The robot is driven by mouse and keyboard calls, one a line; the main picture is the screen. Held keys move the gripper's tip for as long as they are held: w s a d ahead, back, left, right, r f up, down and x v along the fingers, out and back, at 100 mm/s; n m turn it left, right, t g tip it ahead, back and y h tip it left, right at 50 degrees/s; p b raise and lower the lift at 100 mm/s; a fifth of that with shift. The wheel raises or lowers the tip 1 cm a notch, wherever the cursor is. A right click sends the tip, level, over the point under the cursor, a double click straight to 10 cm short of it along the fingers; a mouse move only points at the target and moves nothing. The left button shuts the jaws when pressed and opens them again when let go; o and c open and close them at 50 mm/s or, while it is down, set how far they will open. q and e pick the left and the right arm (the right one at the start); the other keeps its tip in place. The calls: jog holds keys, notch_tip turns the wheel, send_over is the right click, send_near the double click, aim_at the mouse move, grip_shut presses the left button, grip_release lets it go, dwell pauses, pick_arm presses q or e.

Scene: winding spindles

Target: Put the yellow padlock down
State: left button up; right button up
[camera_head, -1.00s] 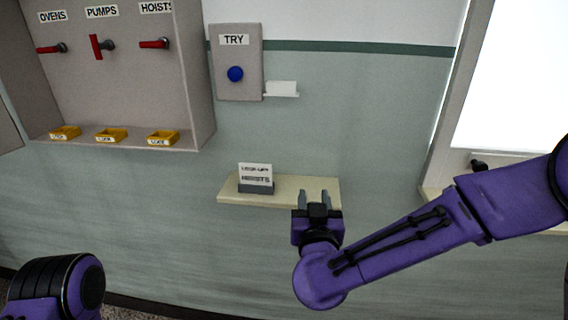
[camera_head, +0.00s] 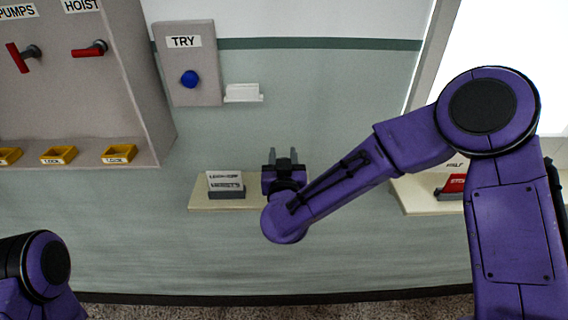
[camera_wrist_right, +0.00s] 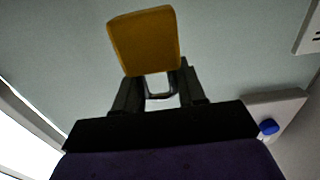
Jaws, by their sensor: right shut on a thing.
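The yellow padlock (camera_wrist_right: 145,40) shows in the right wrist view, held out beyond the fingertips with its shackle between the fingers. My right gripper (camera_head: 284,157) is shut on it; it also shows in the wrist view (camera_wrist_right: 160,92). In the head view this gripper is in front of the small cream shelf (camera_head: 200,201), near its right part, and I cannot make out the padlock there. My left gripper is not in view; only part of my left arm shows at the lower left.
A card holder (camera_head: 226,186) stands on the left part of the shelf. Above are a grey TRY panel with a blue button (camera_head: 189,79) and a small white ledge (camera_head: 243,94). At left, a grey cabinet has red handles and yellow trays (camera_head: 118,153). Another ledge (camera_head: 421,198) is at right.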

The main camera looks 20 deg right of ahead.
jog(key=f, duration=0.3)
jog(key=shift+w+d+f, duration=0.1)
jog(key=shift+d+f, duration=0.25)
jog(key=shift+w+f, duration=0.1)
jog(key=shift+f, duration=0.05)
jog(key=shift+f, duration=0.2)
jog(key=o, duration=1.1)
jog(key=shift+c, duration=0.2)
